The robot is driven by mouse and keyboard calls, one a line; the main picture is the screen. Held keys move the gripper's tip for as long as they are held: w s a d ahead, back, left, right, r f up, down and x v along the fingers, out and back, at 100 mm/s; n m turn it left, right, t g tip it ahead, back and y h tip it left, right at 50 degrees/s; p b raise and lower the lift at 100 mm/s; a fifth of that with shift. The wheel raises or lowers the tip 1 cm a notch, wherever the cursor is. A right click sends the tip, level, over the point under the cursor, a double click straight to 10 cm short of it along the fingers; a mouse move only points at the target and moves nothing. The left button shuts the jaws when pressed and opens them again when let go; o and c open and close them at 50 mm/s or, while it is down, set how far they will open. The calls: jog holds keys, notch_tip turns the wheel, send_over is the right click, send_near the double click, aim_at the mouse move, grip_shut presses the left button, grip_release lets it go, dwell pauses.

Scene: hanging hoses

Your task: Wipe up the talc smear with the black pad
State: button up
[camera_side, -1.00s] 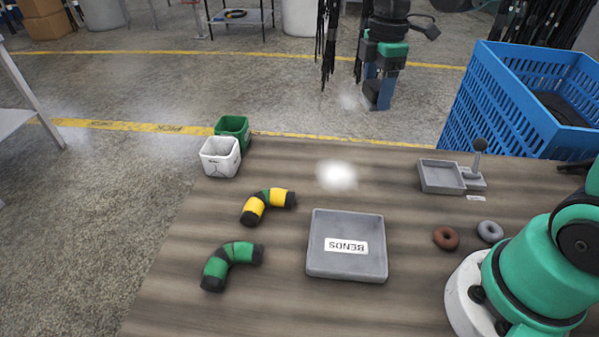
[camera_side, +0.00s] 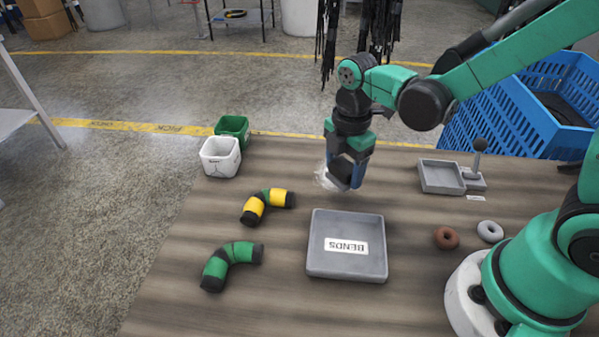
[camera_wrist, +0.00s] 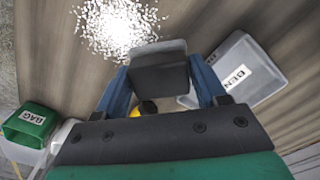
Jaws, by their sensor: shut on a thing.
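The talc smear (camera_side: 323,179) is a white powdery patch on the wooden table, partly hidden behind my gripper in the side view. It shows as a dense white speckle in the wrist view (camera_wrist: 118,25). My gripper (camera_side: 347,172) has blue fingers and is shut on the black pad (camera_wrist: 160,72). The pad (camera_side: 342,178) is at the smear's right edge in the side view. In the wrist view the smear lies just beyond the pad, up and to the left. I cannot tell whether the pad touches the table.
A grey tray labelled BENDS (camera_side: 346,262) stands in front of my gripper. Yellow (camera_side: 266,204) and green (camera_side: 231,264) hose bends lie to its left. White (camera_side: 220,156) and green (camera_side: 233,128) bins stand at the back left. A small grey tray (camera_side: 441,178) and two rings (camera_side: 446,238) are at right.

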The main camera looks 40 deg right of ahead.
aim_at(333, 174)
jog(key=shift+f, duration=0.85)
notch_tip(333, 174, down, 2)
jog(key=shift+w+d, duration=0.6)
jog(key=shift+c, duration=0.6)
jog(key=shift+w+d, duration=2.9)
jog(key=shift+s+a, duration=3.4)
jog(key=shift+a, duration=0.25)
jog(key=shift+w+a, duration=0.4)
jog(key=shift+w, duration=0.15)
jog(key=shift+w+d, duration=3.45)
jog(key=shift+d, duration=0.1)
jog(key=shift+s+a, duration=2.65)
jog(key=shift+a, duration=0.05)
jog(key=shift+s+a+r, duration=0.1)
jog(key=shift+s+a, duration=0.7)
jog(key=shift+s+a+r, duration=0.1)
jog(key=shift+r, duration=3.85)
